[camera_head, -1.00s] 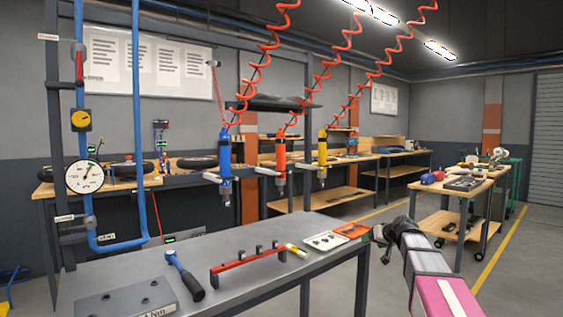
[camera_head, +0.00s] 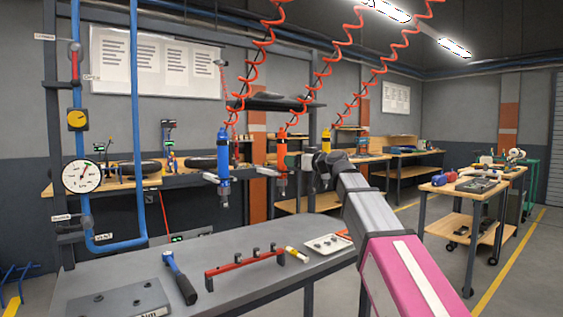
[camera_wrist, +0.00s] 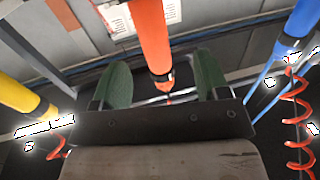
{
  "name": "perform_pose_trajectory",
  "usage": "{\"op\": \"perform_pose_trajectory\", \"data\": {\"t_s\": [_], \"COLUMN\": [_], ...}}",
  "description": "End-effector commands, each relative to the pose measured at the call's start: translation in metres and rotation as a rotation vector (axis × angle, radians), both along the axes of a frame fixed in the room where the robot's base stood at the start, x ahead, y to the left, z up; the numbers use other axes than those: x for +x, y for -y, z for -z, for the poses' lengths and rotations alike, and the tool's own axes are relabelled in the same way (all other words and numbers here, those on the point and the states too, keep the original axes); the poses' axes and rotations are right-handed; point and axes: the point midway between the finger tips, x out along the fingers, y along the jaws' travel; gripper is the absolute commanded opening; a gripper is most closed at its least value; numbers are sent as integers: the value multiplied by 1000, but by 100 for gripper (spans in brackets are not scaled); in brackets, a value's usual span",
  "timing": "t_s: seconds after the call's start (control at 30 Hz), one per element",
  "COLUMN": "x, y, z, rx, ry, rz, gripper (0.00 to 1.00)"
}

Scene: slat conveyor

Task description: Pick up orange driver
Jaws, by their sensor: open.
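The orange driver (camera_head: 282,158) hangs from a red coiled hose, between the blue driver (camera_head: 224,160) and the yellow driver (camera_head: 325,140). In the wrist view the orange driver (camera_wrist: 154,36) stands ahead, centred between the two green fingers of my gripper (camera_wrist: 158,85). The fingers are open and apart, with clear space on both sides of the driver. In the head view my gripper (camera_head: 297,160) is just right of the orange driver, and my wrist partly hides the yellow driver.
The yellow driver (camera_wrist: 24,96) and blue driver (camera_wrist: 300,35) hang at either side of my gripper, with a red coiled hose (camera_wrist: 297,115) at right. A grey bench (camera_head: 225,262) below holds a blue-headed tool (camera_head: 180,278), a red rack (camera_head: 245,262) and a white tray (camera_head: 328,243).

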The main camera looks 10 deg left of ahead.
Motion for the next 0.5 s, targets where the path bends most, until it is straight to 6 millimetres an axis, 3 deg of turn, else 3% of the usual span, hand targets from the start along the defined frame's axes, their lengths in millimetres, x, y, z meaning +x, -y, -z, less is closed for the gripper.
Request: {"op": "perform_pose_trajectory", "data": {"t_s": [0.2, 0.5], "x": [19, 32], "y": [-30, -46], "z": [-1, -3], "rx": [-1, -1], "ry": [-3, -3], "rz": [-1, 1], "gripper": [68, 68]}}
